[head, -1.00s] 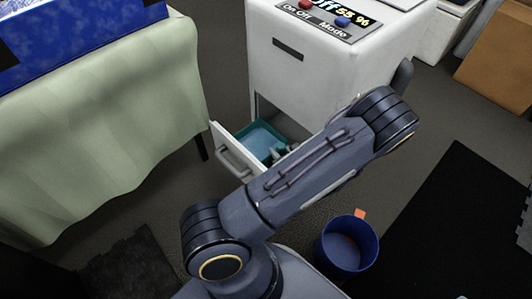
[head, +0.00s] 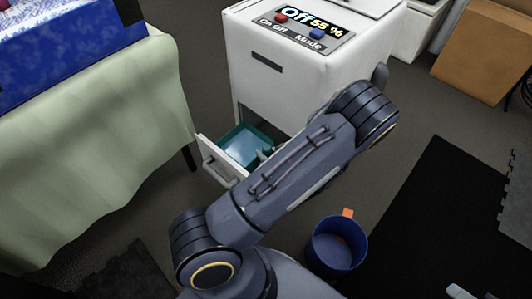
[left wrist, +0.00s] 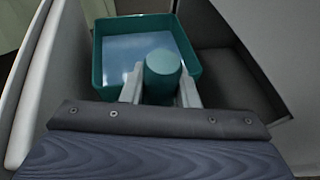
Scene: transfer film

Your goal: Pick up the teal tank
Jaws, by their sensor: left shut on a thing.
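The teal tank (head: 236,135) sits in the pulled-out white drawer (head: 215,166) of the white machine (head: 300,75). It is an open box with pale bluish contents, and my left arm hides part of its right side in the head view. In the left wrist view the tank (left wrist: 99,62) lies ahead, with a rounded teal knob (left wrist: 163,66) at its near side. My left gripper (left wrist: 161,88) is shut on this knob, one pale finger on each side. It also shows small beside the tank in the head view (head: 266,153). Pale grey parts, possibly my right gripper (head: 462,291), show at the bottom right edge.
A blue bucket (head: 334,246) stands on the floor to the right of my arm. A table with a pale green cloth (head: 90,150) is at left. A black mat (head: 430,225) lies at right, and a brown box (head: 478,52) stands behind.

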